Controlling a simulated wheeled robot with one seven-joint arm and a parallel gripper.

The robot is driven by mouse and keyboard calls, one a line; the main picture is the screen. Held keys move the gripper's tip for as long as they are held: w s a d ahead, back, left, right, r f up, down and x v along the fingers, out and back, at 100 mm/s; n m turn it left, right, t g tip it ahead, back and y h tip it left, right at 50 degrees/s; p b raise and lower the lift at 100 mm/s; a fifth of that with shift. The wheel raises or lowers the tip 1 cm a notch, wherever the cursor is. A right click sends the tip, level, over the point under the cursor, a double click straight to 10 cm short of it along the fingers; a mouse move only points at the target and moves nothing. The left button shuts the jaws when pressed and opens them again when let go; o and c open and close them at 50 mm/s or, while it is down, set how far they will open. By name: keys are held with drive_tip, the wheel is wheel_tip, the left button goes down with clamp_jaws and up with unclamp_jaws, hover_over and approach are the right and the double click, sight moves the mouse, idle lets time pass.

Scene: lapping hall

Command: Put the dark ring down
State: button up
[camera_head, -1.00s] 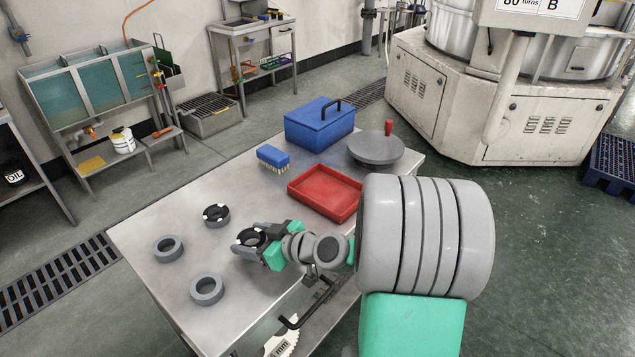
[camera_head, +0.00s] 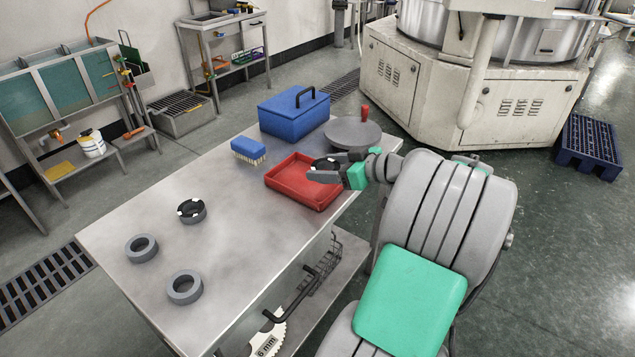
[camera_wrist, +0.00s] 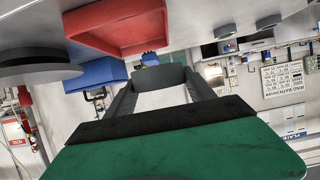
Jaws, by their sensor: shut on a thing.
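My gripper (camera_head: 328,168) is over the right part of the red tray (camera_head: 277,187) and is shut on a dark ring (camera_head: 326,163) with pale patches. In the wrist view the dark ring (camera_wrist: 161,77) sits between the two finger ends. The red tray (camera_wrist: 115,24) shows beyond it there and looks empty. I cannot tell the height of the ring above the tray. Another dark ring with white patches (camera_head: 192,210) lies on the steel table (camera_head: 235,235). Two plain grey rings, one (camera_head: 141,248) at left and one (camera_head: 185,287) nearer, lie there too.
A blue brush (camera_head: 248,149) lies left of the tray. A blue lidded box (camera_head: 293,113) stands behind it. A round grey plate with a red knob (camera_head: 352,134) is close behind my gripper. The table's middle is bare. The grey machine (camera_head: 470,90) stands beyond.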

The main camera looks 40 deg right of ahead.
hover_over(320, 189)
wheel_tip(320, 189, down, 6)
drive_tip(key=shift+f, duration=0.25)
drive_tip(key=shift+f+b, duration=0.45)
drive_tip(key=shift+f, duration=1.3)
drive_tip(key=o, duration=1.6)
drive_tip(key=shift+r+p, duration=0.35)
drive_tip(key=shift+p, duration=0.05)
drive_tip(key=v, duration=1.2)
drive_tip(key=shift+f, duration=0.25)
